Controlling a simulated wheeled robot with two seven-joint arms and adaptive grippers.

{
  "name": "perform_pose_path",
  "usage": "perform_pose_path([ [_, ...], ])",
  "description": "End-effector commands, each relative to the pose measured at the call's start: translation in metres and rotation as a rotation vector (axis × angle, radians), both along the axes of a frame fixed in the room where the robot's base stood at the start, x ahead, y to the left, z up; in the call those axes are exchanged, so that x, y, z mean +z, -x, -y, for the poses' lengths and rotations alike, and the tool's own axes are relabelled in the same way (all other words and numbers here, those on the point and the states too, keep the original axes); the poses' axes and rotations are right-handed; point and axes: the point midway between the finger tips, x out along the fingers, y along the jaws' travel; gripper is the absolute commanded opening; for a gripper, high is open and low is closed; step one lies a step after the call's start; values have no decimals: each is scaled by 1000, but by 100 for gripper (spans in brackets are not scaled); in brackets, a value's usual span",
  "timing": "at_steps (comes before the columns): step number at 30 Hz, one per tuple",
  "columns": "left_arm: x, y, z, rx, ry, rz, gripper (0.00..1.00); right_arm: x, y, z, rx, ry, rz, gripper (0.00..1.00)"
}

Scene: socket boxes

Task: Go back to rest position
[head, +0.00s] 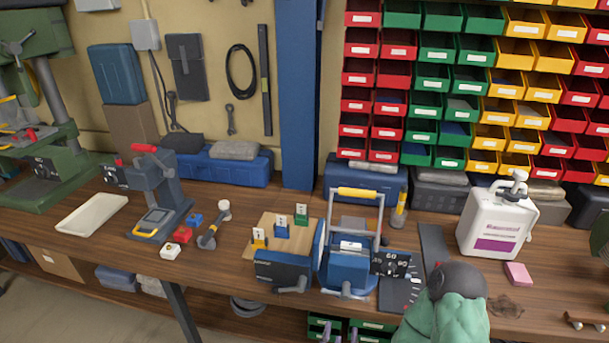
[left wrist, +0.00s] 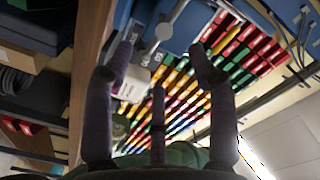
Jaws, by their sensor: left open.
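My left gripper (head: 338,332) shows only by its dark fingertips at the bottom edge of the head view, low in front of the workbench (head: 80,243). In the left wrist view the same gripper (left wrist: 150,68) has its fingers spread apart, with nothing between them. The wrist view looks up past the bench edge towards the coloured bins. Most of the left arm is hidden. My right gripper is in neither view.
A blue vise-like device (head: 348,272) stands near the bench's front edge beside a wooden board (head: 290,244) with labelled blocks. A white jug (head: 492,228) and a green rumpled thing (head: 440,322) are at the right. Coloured bins (head: 435,82) fill the wall.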

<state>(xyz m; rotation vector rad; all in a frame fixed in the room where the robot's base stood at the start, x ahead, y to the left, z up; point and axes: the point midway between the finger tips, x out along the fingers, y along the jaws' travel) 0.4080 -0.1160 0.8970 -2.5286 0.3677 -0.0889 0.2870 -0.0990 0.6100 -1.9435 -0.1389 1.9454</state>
Motion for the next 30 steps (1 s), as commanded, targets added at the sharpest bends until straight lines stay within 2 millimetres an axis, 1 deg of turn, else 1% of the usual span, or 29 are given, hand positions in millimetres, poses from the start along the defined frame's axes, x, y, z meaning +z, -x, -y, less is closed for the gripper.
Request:
perform_pose_path([
  [2, -8, -6, -5, 5, 9, -38, 57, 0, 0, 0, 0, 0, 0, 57],
  [5, -32, -19, -17, 18, 32, -146, 57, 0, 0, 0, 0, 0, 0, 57],
  [8, -68, -33, -38, 41, 79, -312, 57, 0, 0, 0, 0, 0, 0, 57],
  [9, -85, -36, -49, 55, 102, -387, 57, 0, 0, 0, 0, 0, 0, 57],
  [11, -108, -39, -63, 78, 140, -497, 57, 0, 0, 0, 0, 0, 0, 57],
  [12, -124, -39, -74, 97, 166, -570, 57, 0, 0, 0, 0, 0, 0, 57],
  [14, -147, -36, -90, 127, 207, -682, 57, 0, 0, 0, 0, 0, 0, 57],
  [15, -162, -32, -100, 149, 236, -754, 57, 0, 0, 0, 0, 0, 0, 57],
  [17, -183, -24, -116, 186, 282, -863, 57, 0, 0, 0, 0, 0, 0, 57],
  [18, -196, -17, -127, 213, 312, -935, 57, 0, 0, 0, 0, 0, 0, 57],
  [20, -215, -4, -143, 255, 361, -1044, 57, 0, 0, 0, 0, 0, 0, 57],
  [21, -227, 6, -152, 284, 393, -1115, 57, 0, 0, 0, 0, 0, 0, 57],
  [23, -243, 23, -167, 332, 444, -1221, 57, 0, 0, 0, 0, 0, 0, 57],
  [24, -252, 35, -175, 364, 476, -1289, 57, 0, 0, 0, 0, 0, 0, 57],
  [27, -270, 66, -193, 440, 551, -1444, 57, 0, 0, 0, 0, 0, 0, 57],
  [30, -280, 93, -205, 502, 610, -1561, 57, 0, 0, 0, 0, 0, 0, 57],
])
